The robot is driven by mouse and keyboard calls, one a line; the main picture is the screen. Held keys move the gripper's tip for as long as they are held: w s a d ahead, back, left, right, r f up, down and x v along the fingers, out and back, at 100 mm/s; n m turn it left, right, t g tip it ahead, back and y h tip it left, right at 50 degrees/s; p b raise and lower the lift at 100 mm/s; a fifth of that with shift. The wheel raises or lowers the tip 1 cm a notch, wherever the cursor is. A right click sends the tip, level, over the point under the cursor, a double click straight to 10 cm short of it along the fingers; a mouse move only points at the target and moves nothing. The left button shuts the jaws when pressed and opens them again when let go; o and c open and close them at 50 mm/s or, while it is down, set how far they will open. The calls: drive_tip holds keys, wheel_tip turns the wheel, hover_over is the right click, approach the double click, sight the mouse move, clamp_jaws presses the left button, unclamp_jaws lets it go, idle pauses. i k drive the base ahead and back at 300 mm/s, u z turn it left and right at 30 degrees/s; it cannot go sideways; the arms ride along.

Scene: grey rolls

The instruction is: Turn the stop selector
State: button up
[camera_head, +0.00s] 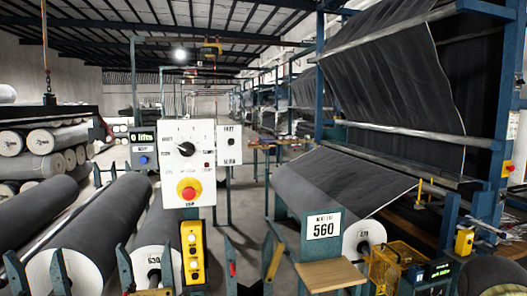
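A white control panel (203,166) stands upright left of the middle in the head view. A black rotary selector knob (186,149) sits on its upper part, with small markings around it that are mostly too small to read. A red mushroom button on a yellow ring (188,191) is below it, with a small label under it. A smaller white plate with another black knob (231,142) is to the right. I cannot tell from the labels which knob is the stop selector.
A yellow push-button box (193,253) hangs below the panel. Large grey rolls (88,226) lie at the left. A blue frame with grey fabric (380,80) and a wooden shelf (330,274) stand at the right. Clear floor (248,200) runs back between them.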

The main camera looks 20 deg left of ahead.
sight(187, 149)
drive_tip(key=z, duration=0.95)
drive_tip(key=k, duration=1.2)
drive_tip(key=u, duration=1.9)
drive_tip(key=i, duration=0.5)
drive_tip(key=u, duration=0.05)
